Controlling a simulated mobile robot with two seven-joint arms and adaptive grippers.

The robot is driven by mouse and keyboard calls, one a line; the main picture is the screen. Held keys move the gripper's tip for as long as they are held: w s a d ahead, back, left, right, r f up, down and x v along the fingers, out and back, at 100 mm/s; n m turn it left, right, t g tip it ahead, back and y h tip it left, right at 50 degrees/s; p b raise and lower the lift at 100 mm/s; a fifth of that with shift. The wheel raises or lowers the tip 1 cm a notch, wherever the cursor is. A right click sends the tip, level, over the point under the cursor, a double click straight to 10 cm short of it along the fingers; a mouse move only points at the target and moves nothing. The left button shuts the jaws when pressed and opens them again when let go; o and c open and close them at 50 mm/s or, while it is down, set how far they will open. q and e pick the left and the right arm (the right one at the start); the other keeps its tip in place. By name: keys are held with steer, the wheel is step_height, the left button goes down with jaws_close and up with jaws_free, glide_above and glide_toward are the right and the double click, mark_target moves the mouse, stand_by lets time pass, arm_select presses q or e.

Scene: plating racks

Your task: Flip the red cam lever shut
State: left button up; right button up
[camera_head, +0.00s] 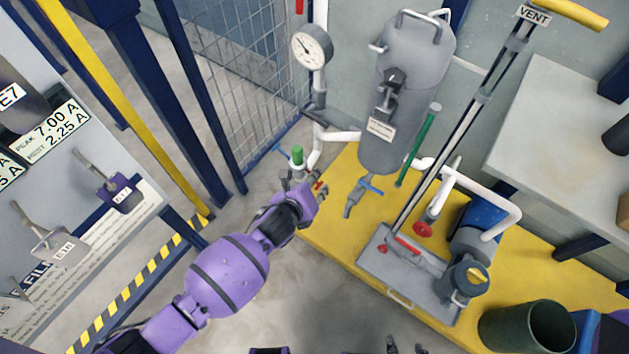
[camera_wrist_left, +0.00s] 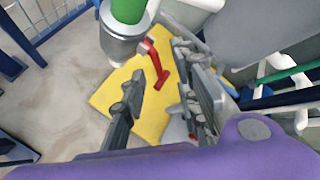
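The red cam lever (camera_wrist_left: 157,65) sticks out from the side of a grey metal coupling (camera_wrist_left: 122,47) under a green fitting (camera_wrist_left: 127,10). In the head view the lever (camera_head: 318,185) is a small red spot at the left gripper, and the green fitting (camera_head: 297,155) stands just above. My left gripper (camera_wrist_left: 163,100) is open, with one finger on each side of the lever's hanging end. I see no clear contact. At the bottom edge of the head view, two dark fingertips of my right gripper (camera_head: 406,347) stand apart, with nothing visible between them.
A grey tank (camera_head: 405,100) and a pressure gauge (camera_head: 311,47) stand behind. A yellow platform (camera_head: 335,228) carries pipes, a pump (camera_head: 468,280) and a tall lever labelled VENT (camera_head: 460,130). A mesh fence (camera_head: 235,80) is at the back left. A dark green bin (camera_head: 525,328) is front right.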

mark_target(315, 181)
arm_select(q)
steer(key=shift+x, duration=1.15)
steer(key=shift+w+d+f+b, duration=0.1)
steer(key=shift+w+f+b, duration=0.1)
steer(key=shift+b, duration=0.1)
arm_select(e)
steer(key=shift+w+f, duration=0.2)
